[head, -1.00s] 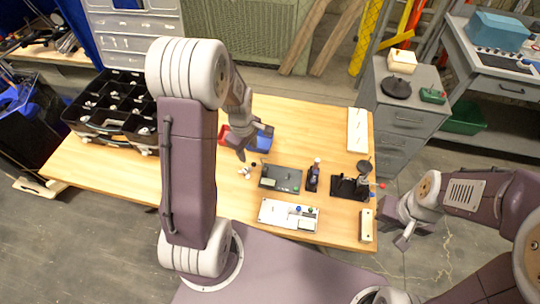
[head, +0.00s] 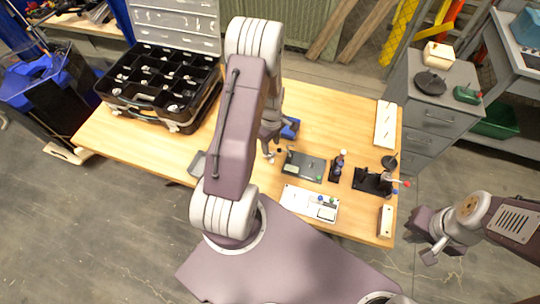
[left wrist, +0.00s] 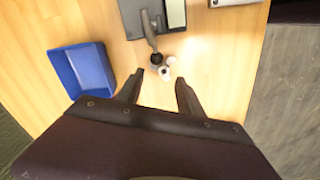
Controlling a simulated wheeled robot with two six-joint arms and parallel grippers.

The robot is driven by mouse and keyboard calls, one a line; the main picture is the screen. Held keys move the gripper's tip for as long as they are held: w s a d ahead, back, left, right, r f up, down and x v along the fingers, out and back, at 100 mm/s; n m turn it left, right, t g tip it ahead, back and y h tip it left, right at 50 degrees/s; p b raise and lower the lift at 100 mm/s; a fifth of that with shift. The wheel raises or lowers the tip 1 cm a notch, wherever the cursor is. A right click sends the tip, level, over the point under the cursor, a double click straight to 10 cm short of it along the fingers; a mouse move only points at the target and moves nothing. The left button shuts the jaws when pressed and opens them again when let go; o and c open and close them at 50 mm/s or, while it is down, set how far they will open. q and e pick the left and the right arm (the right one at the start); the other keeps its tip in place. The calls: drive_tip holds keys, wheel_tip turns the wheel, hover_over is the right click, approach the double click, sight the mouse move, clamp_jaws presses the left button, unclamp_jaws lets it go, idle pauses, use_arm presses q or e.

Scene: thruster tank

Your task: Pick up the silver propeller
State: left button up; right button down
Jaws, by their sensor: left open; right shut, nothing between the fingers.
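Several small propeller-like pieces lie close together on the wooden table. In the left wrist view I make out a black piece (left wrist: 156,59), a white piece (left wrist: 169,60) and a greyish, silver-looking piece (left wrist: 164,72). They are too small to tell their exact shape. My left gripper (left wrist: 158,88) is open and empty above the table, with the cluster just beyond and between its fingertips. In the head view my left gripper (head: 269,142) is partly hidden by my arm, near the cluster. My right gripper (head: 431,252) is shut and empty, off the table's right edge.
A blue bin (left wrist: 80,70) stands left of the cluster in the left wrist view. A dark plate (head: 309,165), a white board (head: 300,201) and small stands lie to the right. A black compartment case (head: 165,85) stands at the back left.

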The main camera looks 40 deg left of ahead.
use_arm(q)
drive_tip(key=f, duration=0.4)
drive_tip(key=shift+s+f, duration=0.1)
drive_tip(key=shift+s, duration=0.3)
drive_tip(key=shift+w+f, duration=0.1)
drive_tip(key=shift+f, duration=0.1)
clamp_jaws()
drive_tip(key=shift+r, duration=0.1)
wheel_tip(320, 180, up, 10)
